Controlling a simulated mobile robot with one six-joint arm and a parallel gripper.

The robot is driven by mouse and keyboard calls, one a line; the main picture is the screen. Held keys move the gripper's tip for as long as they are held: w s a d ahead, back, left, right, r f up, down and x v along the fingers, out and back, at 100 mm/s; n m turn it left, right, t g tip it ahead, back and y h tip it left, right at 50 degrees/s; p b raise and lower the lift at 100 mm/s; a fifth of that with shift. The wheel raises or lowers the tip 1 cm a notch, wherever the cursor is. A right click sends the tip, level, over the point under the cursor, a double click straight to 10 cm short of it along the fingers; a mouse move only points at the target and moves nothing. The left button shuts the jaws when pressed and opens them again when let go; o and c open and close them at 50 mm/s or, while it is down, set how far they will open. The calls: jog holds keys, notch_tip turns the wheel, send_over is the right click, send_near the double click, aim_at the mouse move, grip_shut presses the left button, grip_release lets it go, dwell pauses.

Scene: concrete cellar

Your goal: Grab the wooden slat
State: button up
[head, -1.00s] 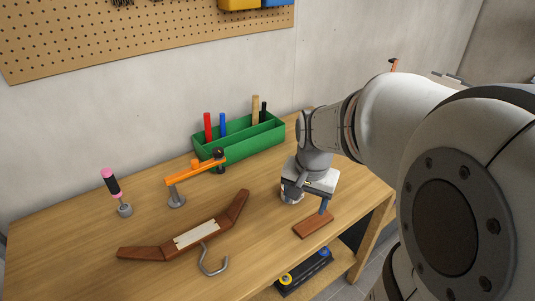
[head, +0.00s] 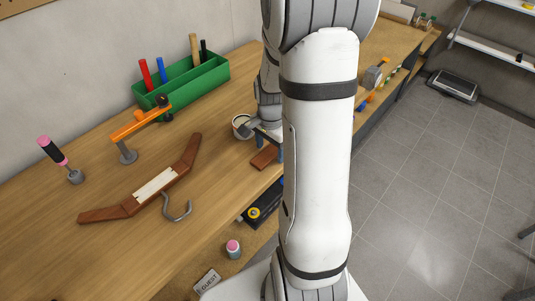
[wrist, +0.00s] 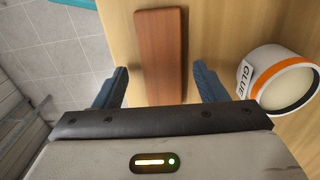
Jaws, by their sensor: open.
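The wooden slat (head: 264,157), a short flat reddish-brown bar, lies on the workbench (head: 90,235) near its front edge, partly hidden by my arm in the head view. My gripper (head: 270,140) is over it, mostly hidden behind my arm there. In the wrist view the slat (wrist: 161,50) runs lengthwise between the two blue fingers of my open gripper (wrist: 160,84). There is a gap on each side, and the slat's near end is hidden behind the gripper body.
A white glue tub (wrist: 283,80) with an orange band stands close beside the right finger in the wrist view. A curved wooden piece (head: 110,213), a metal hook (head: 177,208), an orange-armed clamp (head: 128,152) and a green toolbox (head: 190,88) are farther left.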

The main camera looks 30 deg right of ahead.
jog(key=shift+f, duration=0.4)
jog(key=shift+c, duration=0.2)
jog(key=c, duration=1)
